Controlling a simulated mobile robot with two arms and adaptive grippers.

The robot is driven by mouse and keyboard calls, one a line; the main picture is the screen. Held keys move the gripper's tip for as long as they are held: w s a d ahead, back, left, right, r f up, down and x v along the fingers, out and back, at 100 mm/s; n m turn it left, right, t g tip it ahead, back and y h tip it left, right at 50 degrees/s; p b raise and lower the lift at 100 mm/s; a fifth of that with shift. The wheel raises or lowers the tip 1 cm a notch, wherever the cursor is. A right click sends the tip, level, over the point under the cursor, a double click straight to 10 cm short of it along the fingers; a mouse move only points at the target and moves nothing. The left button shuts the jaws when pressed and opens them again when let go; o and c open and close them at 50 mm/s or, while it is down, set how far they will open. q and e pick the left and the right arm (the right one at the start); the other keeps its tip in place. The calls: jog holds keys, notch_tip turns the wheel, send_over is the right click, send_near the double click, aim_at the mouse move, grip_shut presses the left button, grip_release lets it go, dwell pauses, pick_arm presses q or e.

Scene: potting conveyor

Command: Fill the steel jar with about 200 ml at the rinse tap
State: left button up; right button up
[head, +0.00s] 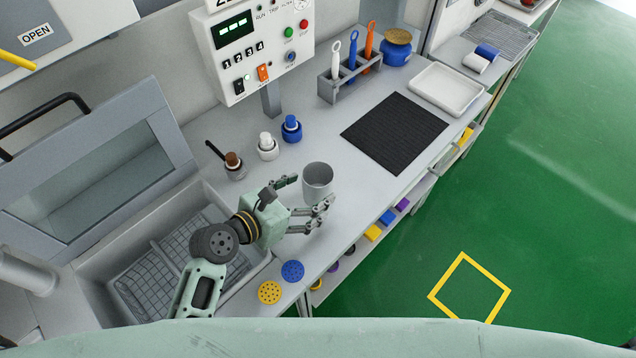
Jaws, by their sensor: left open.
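The steel jar (317,178) is a grey, open-topped cup standing upright on the light grey counter. My left gripper (309,191) is open at the jar, one finger on its far left side and the other on its near side. I cannot tell whether the fingers touch the jar. The inside of the jar is shaded and its content cannot be told. I cannot make out the rinse tap for certain. My right gripper is not in view.
A sink with a wire rack (165,283) lies left. Three stoppered bottles, brown (234,171), white (267,149) and blue (291,131), stand behind the jar. Yellow (269,292) and blue (292,271) perforated discs lie near the front edge. A black mat (394,132) lies right.

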aim_at(307, 192)
pick_arm(q)
jog(key=x, duration=0.2)
jog(key=shift+w+f, duration=0.1)
jog(key=shift+w, duration=0.25)
jog(key=shift+w+d+f, duration=0.1)
jog(key=shift+d, duration=0.1)
jog(key=c, duration=1.3)
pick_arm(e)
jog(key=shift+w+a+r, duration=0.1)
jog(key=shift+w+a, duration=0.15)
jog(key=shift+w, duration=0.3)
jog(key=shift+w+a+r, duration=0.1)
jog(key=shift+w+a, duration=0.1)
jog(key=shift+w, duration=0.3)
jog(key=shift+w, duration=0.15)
